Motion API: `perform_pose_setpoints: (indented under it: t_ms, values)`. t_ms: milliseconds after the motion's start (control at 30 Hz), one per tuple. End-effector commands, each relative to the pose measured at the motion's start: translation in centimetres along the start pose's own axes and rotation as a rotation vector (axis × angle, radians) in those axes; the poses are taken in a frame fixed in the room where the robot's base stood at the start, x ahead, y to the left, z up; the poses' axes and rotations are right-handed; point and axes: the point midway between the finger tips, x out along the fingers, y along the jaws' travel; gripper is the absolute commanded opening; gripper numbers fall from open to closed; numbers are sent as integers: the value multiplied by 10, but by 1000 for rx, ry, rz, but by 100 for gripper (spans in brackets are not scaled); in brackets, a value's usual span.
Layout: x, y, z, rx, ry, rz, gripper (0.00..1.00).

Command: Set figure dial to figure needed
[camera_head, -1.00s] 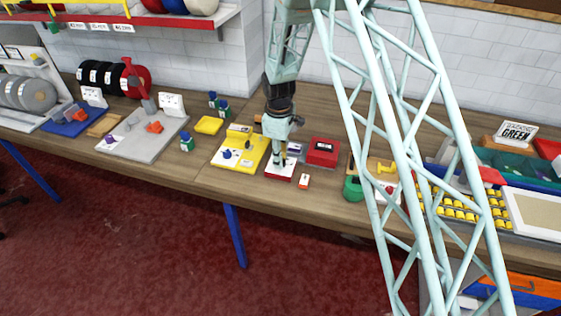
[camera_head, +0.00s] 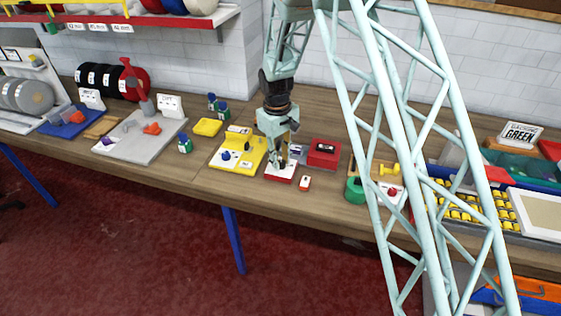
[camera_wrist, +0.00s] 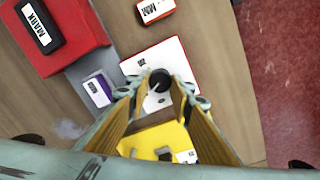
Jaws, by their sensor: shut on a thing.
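The figure dial is a black round knob (camera_wrist: 160,80) on a white-topped, red-sided box (camera_wrist: 178,62) in the wrist view. My gripper (camera_wrist: 161,92) is over the box, its yellow-lined fingers on either side of the knob and shut on it. In the head view my gripper (camera_head: 281,164) points down at the same box (camera_head: 279,176), and the fingers hide the knob. The figure that the dial points to cannot be read.
A yellow plate (camera_head: 236,153) with small parts stands just left of the box. A red block with a black label (camera_head: 323,153) stands to the right, and a small red-and-white piece (camera_head: 304,183) lies in front. A green cup (camera_head: 354,190) is farther right.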

Motion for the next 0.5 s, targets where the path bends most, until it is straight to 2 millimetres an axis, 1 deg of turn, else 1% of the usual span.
perform_pose_setpoints:
  t_ms: [400,433,500]
  values:
    - [0,0,0,9,-1,0,10]
    - [0,0,0,8,-1,0,21]
    - [0,0,0,8,-1,0,28]
